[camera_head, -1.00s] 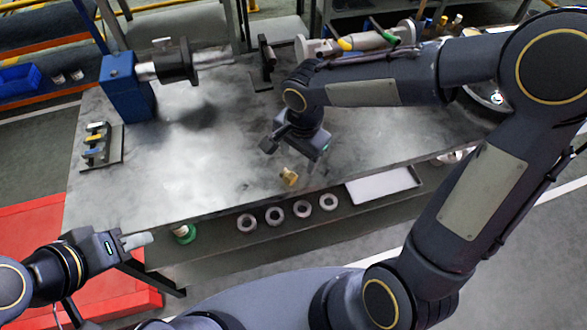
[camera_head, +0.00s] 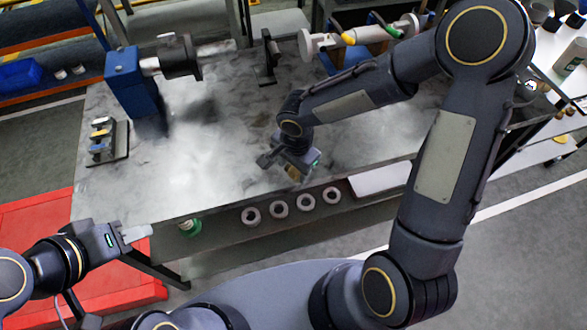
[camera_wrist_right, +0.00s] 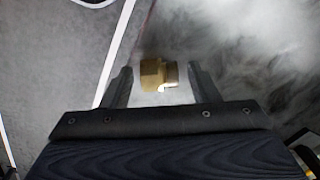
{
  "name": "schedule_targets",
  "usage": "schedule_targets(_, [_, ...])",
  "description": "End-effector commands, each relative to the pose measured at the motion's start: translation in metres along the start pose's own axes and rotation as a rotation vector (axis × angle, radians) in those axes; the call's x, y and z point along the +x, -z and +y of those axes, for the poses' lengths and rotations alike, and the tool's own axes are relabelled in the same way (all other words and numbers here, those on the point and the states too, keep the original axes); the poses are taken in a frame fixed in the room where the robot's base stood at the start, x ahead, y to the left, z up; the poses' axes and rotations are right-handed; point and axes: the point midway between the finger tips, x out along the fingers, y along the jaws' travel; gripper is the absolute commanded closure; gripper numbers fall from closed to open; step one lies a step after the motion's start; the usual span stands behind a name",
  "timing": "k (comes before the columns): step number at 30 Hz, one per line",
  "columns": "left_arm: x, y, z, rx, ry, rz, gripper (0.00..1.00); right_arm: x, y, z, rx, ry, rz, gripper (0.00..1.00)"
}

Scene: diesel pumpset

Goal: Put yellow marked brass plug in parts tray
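The brass plug (camera_wrist_right: 158,74) lies between the two fingers of my right gripper (camera_wrist_right: 158,82) in the right wrist view. The fingers are open, with a gap on each side of the plug. In the head view the plug (camera_head: 293,172) is mostly hidden under my right gripper (camera_head: 291,174), near the front edge of the workbench. A yellow mark on it cannot be made out. A pale flat tray (camera_head: 380,180), perhaps the parts tray, sits at the bench's front, right of the gripper. My left gripper (camera_head: 138,234) is at lower left, away from the plug; its finger opening is unclear.
The grey workbench (camera_head: 200,150) has clear room left of the plug. Several rings (camera_head: 279,209) sit on a lower shelf. A pump assembly (camera_head: 350,38) lies at the back.

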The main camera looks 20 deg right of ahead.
Motion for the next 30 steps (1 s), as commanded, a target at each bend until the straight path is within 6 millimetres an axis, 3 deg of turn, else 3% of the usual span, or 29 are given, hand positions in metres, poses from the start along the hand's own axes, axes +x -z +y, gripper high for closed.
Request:
schedule_targets(1, [0.000, 0.000, 0.000, 0.000, 0.000, 0.000, 0.64, 0.000, 0.000, 0.000, 0.000, 0.000, 0.000, 0.53])
schedule_targets(12, [0.000, 0.000, 0.000, 0.000, 0.000, 0.000, 0.64, -0.001, 0.000, 0.000, 0.000, 0.001, 0.000, 0.98])
schedule_targets(23, [-0.001, 0.000, 0.000, 0.000, 0.000, 0.000, 0.64, -0.011, 0.001, -0.002, 0.000, 0.004, 0.003, 0.98])
schedule_targets(27, [-0.002, 0.001, 0.001, 0.000, 0.000, 0.000, 0.64, -0.033, 0.001, -0.004, 0.001, 0.006, 0.004, 0.98])
schedule_targets(30, [0.001, 0.000, 0.000, 0.000, 0.000, 0.000, 0.64, -0.053, 0.002, 0.012, 0.002, 0.007, 0.007, 0.98])
